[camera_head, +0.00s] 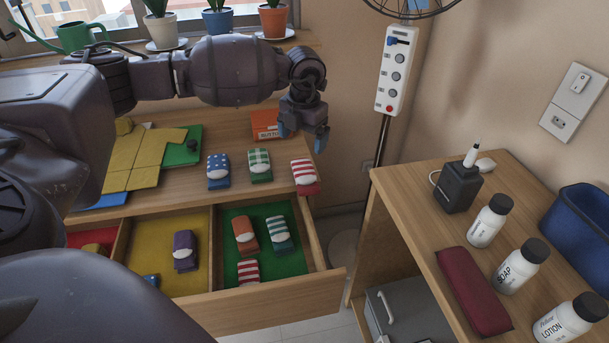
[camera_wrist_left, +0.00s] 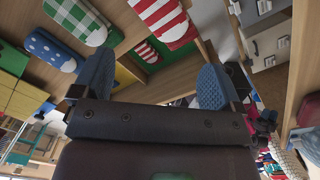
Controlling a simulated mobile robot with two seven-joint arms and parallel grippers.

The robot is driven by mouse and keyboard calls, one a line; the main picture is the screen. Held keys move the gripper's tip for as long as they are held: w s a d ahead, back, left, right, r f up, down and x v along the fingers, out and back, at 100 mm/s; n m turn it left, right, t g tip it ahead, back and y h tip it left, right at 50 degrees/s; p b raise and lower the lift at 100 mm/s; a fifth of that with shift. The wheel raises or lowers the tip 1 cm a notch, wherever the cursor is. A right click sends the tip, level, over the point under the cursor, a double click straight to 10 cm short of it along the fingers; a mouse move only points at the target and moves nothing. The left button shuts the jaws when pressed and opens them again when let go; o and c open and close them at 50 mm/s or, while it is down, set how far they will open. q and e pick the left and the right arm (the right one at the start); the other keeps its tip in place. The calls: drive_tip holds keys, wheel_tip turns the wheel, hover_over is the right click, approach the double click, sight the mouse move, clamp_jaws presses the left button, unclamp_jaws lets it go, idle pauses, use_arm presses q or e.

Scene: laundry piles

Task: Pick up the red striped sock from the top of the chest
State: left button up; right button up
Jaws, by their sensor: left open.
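The red striped sock (camera_head: 304,174), folded, with red and white stripes, lies on the right front corner of the chest top (camera_head: 190,185). It also shows at the top of the left wrist view (camera_wrist_left: 165,20). My left gripper (camera_head: 303,137) is open and empty, with blue fingertips, above and behind this sock and apart from it. In the left wrist view its fingers (camera_wrist_left: 152,82) are spread wide with nothing between them. A second red striped sock (camera_head: 247,271) lies in the drawer's green compartment. My right gripper is not in view.
An orange box (camera_head: 265,124) stands behind. The open drawer (camera_head: 270,302) juts out in front.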

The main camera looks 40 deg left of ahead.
use_arm(q)
drive_tip(key=n, duration=0.6)
drive_tip(key=n+b, duration=0.1)
drive_tip(key=n, duration=0.2)
hover_over(305, 171)
drive_tip(key=shift+h, duration=0.3)
drive_tip(key=f, duration=0.3)
drive_tip(key=s+f, duration=0.1)
drive_tip(key=f, duration=0.1)
drive_tip(key=shift+d+f, duration=0.1)
drive_tip(key=shift+w+f, duration=0.15)
drive_tip(key=shift+f, duration=0.55)
drive_tip(key=f, duration=0.1)
drive_tip(key=f+b, duration=0.1)
drive_tip(key=f, duration=0.1)
drive_tip(key=f+b, duration=0.1)
drive_tip(key=shift+w+f, duration=0.2)
drive_tip(key=shift+w, duration=0.05)
drive_tip(key=shift+f, duration=0.15)
drive_tip(key=shift+r, duration=0.2)
drive_tip(key=shift+c, duration=0.4)
drive_tip(key=c, duration=0.9)
